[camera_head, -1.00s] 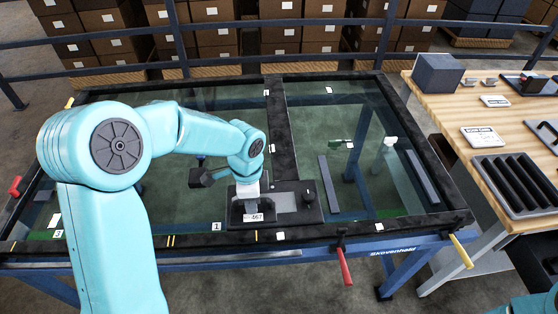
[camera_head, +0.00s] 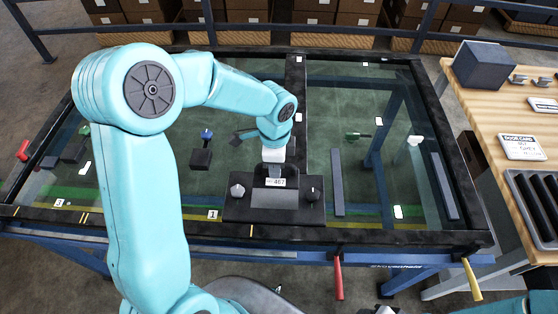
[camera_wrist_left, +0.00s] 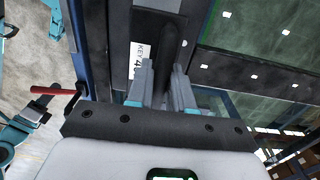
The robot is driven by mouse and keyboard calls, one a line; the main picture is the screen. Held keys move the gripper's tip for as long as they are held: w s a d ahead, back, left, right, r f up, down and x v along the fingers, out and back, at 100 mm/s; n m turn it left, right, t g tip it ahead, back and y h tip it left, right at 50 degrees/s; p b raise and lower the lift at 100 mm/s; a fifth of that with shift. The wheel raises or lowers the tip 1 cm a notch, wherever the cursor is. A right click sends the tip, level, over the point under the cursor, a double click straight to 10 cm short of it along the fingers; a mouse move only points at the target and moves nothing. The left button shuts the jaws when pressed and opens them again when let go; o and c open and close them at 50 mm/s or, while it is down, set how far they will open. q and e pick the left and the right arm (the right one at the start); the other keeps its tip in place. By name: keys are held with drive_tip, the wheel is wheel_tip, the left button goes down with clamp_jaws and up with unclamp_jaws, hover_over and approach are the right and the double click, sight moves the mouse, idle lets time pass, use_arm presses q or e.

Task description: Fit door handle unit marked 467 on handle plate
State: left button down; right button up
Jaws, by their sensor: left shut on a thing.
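My left gripper (camera_head: 274,163) points down over the dark handle plate (camera_head: 288,216), which lies at the near edge of the trolley's glass top. It is shut on the door handle unit (camera_head: 274,172), whose white label (camera_head: 278,183) reads 467. In the left wrist view the fingers (camera_wrist_left: 167,85) hold the dark handle bar, and part of the label (camera_wrist_left: 137,60) shows. The unit appears above the middle of the plate; I cannot tell whether it touches. A small grey hexagonal knob (camera_head: 237,190) and a black knob (camera_head: 312,193) flank it. I cannot clearly make out my right gripper.
A dark block with a blue top (camera_head: 203,150) stands on the glass to the left. Grey strips (camera_head: 337,184) and a green-and-black piece (camera_head: 357,136) lie right. Red (camera_head: 338,278) and yellow (camera_head: 471,279) levers jut from the front edge. A wooden bench (camera_head: 470,110) stands right.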

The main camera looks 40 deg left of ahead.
use_arm(q)
drive_tip(key=shift+s+f+b, duration=0.3)
drive_tip(key=shift+s, duration=0.1)
drive_tip(key=shift+s+f, duration=0.15)
drive_tip(key=shift+f, duration=0.1)
drive_tip(key=shift+w+f+b, duration=0.15)
drive_tip(key=shift+f+b, duration=0.4)
drive_tip(key=shift+f, duration=0.05)
drive_tip(key=shift+w+f+b, duration=0.15)
drive_tip(key=shift+f+b, duration=0.35)
drive_tip(key=shift+f, duration=0.1)
drive_tip(key=shift+s+f+b, duration=0.2)
drive_tip(key=shift+f+b, duration=0.25)
drive_tip(key=shift+b, duration=0.05)
drive_tip(key=shift+w+f+b, duration=0.25)
drive_tip(key=shift+f+b, duration=0.5)
drive_tip(key=shift+f, duration=0.35)
drive_tip(key=shift+s+f+b, duration=0.2)
drive_tip(key=shift+f+b, duration=0.35)
drive_tip(key=shift+f, duration=0.05)
drive_tip(key=shift+w+f, duration=0.15)
